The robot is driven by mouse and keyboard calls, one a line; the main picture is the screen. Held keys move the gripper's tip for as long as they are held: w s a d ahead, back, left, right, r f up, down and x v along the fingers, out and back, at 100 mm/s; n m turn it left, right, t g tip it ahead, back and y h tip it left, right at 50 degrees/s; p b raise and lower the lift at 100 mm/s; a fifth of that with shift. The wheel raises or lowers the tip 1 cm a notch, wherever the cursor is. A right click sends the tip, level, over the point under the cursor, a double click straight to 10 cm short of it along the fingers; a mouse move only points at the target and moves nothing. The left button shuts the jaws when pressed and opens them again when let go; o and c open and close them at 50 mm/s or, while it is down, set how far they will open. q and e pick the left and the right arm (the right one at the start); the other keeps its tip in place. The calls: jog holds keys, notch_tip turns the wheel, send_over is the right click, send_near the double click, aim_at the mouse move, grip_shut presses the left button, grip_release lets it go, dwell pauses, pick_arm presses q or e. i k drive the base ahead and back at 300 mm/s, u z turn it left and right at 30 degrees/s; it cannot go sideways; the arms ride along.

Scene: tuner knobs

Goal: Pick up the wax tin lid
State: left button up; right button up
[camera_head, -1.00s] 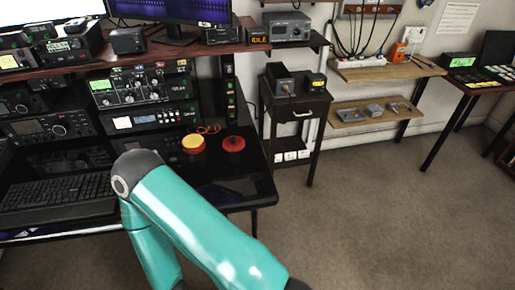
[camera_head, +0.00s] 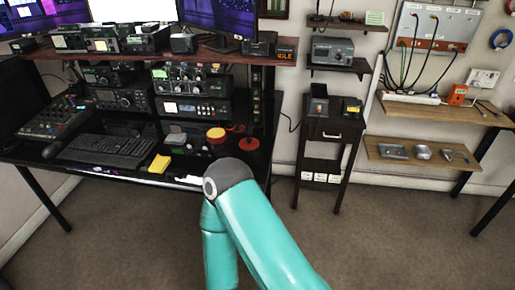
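A round red tin with a yellow top (camera_head: 216,135) stands on the black desk, right of the keyboard. A flat red disc (camera_head: 248,143), which looks like the wax tin lid, lies just right of the tin, apart from it. A small dark raised part shows at the disc's middle. One teal arm of mine reaches up from the bottom, and its dark elbow is in front of the desk's front edge, below the disc. Neither of my grippers shows.
The black desk (camera_head: 110,170) holds a keyboard (camera_head: 105,151), a yellow pad (camera_head: 159,164) and radio units (camera_head: 187,78) under a brown shelf. A dark side table (camera_head: 330,130) stands to the right, with wooden wall shelves (camera_head: 422,153) beyond. The carpet (camera_head: 380,240) is open.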

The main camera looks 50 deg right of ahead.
aim_at(247, 144)
jog(key=z, duration=1)
jog(key=i, duration=0.65)
jog(key=z, duration=0.15)
